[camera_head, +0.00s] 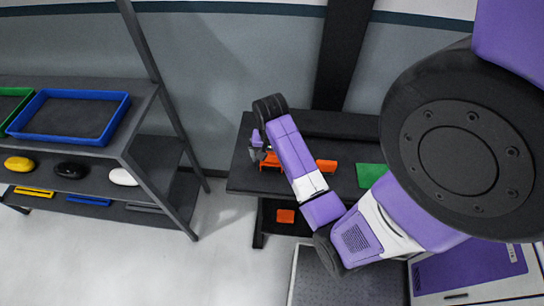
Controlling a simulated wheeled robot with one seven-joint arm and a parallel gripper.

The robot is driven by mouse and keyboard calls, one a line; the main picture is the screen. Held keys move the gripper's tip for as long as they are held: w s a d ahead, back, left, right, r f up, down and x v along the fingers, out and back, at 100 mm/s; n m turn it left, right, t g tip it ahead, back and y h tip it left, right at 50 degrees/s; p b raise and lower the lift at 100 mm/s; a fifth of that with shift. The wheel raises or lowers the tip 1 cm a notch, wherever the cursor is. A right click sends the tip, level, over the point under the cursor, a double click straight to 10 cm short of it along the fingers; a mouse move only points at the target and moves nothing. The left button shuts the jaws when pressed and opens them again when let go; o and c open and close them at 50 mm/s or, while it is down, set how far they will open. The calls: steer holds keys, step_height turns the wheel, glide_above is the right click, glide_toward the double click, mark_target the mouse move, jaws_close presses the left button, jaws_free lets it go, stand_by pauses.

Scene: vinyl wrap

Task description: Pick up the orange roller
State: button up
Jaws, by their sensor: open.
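My gripper (257,152) is at the end of my purple and white arm, over the left part of the dark table (241,182). It is small in view and partly hidden by my wrist. An orange object (270,160) shows just beside and below the gripper. Another orange piece (326,166) shows on the right side of my forearm, on the tabletop. My arm hides what lies between them, so I cannot tell whether they are one thing. A smaller orange object (285,216) sits on the lower shelf under the table. I cannot tell which one is the roller.
A green item (370,175) lies on the table, partly behind my arm. A dark shelf rack at left holds a blue tray (124,104), a green tray (12,92), and yellow (18,163), black (71,170) and white (123,177) rounded objects. Floor between rack and table is clear.

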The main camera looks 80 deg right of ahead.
steer(key=shift+d+f, duration=0.2)
steer(key=shift+f, duration=1.15)
steer(key=c, duration=1.5)
steer(key=shift+c, duration=0.2)
steer(key=shift+w, duration=0.1)
